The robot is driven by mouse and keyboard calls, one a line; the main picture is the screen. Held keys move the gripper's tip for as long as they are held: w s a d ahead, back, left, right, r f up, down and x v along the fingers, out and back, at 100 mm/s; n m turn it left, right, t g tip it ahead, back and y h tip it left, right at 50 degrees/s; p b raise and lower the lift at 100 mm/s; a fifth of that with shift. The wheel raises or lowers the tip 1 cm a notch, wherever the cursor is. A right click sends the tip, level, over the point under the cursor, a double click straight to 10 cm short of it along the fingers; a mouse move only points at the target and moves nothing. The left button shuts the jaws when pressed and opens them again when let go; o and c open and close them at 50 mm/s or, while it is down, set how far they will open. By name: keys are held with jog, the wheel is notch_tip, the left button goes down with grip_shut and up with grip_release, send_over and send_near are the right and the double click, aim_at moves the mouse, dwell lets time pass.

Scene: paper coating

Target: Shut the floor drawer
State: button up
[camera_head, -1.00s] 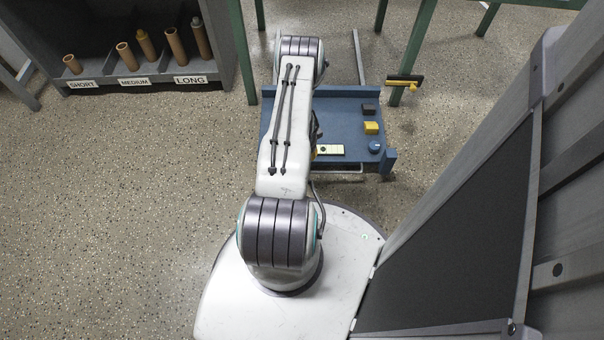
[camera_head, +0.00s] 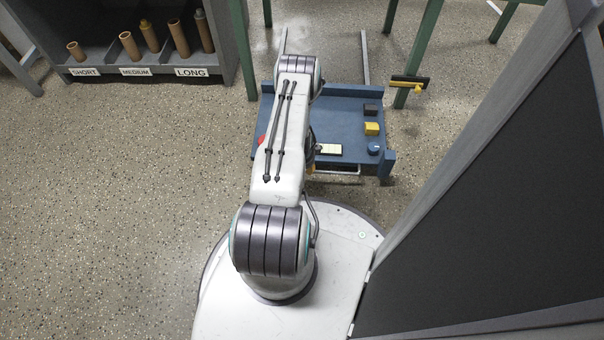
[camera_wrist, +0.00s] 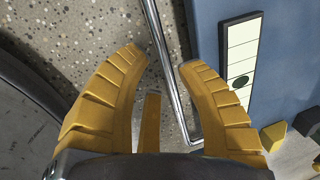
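The blue floor drawer (camera_head: 345,98) stands pulled out in front of my base, with bare metal rails (camera_head: 365,58) visible behind it. Its metal bar handle (camera_head: 335,172) runs along the near side and also shows in the wrist view (camera_wrist: 166,62). My gripper (camera_wrist: 164,60) is open, its yellow fingers on either side of the handle bar in that picture. I cannot tell whether they touch it. In the head view my arm covers part of the drawer and most of the gripper. The drawer's blue panel (camera_wrist: 292,50) is right of the fingers.
The drawer holds a yellow block (camera_head: 371,129), a dark block (camera_head: 371,109) and a pale strip (camera_head: 328,150). Green table legs (camera_head: 416,50) stand behind. A grey shelf (camera_head: 228,60) with several tubes is at left, a dark panel (camera_head: 480,220) at right. Left floor is clear.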

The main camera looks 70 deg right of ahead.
jog(key=shift+w+d+f+b, duration=0.1)
jog(key=shift+d+f+b, duration=0.1)
jog(key=shift+f+b, duration=0.75)
jog(key=shift+w+d+f+b, duration=0.15)
jog(key=shift+f+b, duration=0.45)
jog(key=shift+f, duration=0.5)
jog(key=shift+s, duration=0.1)
grip_shut()
jog(key=shift+a, duration=0.1)
